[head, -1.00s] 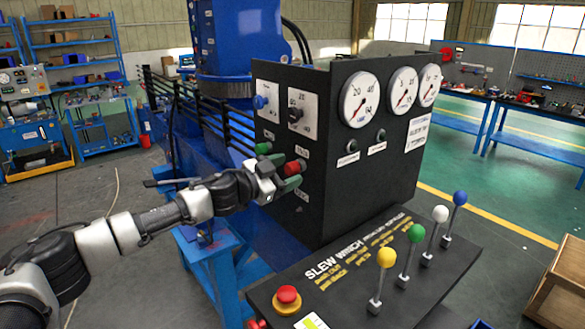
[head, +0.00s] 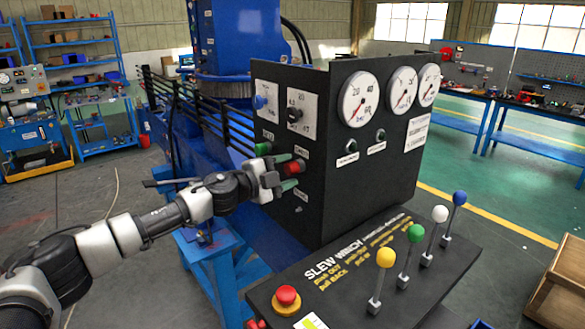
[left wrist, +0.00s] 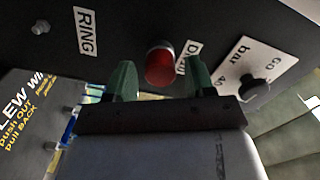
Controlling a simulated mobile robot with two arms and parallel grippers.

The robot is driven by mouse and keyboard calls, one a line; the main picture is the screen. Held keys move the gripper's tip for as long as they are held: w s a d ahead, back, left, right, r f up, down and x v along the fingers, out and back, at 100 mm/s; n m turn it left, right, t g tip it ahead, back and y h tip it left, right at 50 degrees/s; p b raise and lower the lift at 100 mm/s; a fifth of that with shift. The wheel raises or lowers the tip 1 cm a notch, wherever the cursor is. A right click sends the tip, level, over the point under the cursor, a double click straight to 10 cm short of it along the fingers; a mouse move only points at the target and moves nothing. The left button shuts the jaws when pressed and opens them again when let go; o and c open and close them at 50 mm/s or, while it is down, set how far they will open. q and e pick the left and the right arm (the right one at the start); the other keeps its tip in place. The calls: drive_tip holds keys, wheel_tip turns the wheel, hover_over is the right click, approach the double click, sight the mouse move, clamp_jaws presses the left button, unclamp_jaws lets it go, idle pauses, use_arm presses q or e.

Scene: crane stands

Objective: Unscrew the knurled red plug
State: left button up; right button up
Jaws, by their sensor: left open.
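The red plug (head: 292,168) sticks out from the side face of the black panel box (head: 315,215), below a green plug (head: 264,148). In the left wrist view the red plug (left wrist: 160,64) shows between and beyond the two green fingertips, beside a partly covered white label. My left gripper (head: 287,172) is at the plug with its fingers open, one above and one below it in the head view. In the left wrist view the left gripper (left wrist: 160,82) shows a gap on both sides of the plug. My right gripper is not in view.
A console (head: 390,262) with several coloured-knob levers and a red mushroom button (head: 287,297) stands in front of the box. A blue knob (head: 261,102) and a black knob (head: 295,114) sit above the plugs. A blue stand (head: 205,245) is below my left arm.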

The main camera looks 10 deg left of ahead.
use_arm(q)
drive_tip(key=m, duration=0.6)
drive_tip(key=m+b, duration=0.1)
drive_tip(key=m, duration=0.5)
drive_tip(key=m+b, duration=0.1)
drive_tip(key=m, duration=0.4)
drive_tip(key=shift+f+m, duration=0.1)
drive_tip(key=shift+m, duration=0.2)
drive_tip(key=m+b, duration=0.1)
drive_tip(key=m, duration=0.2)
drive_tip(key=shift+f+b, duration=0.1)
drive_tip(key=shift+b, duration=0.3)
drive_tip(key=shift+m, duration=0.8)
drive_tip(key=shift+r, duration=0.2)
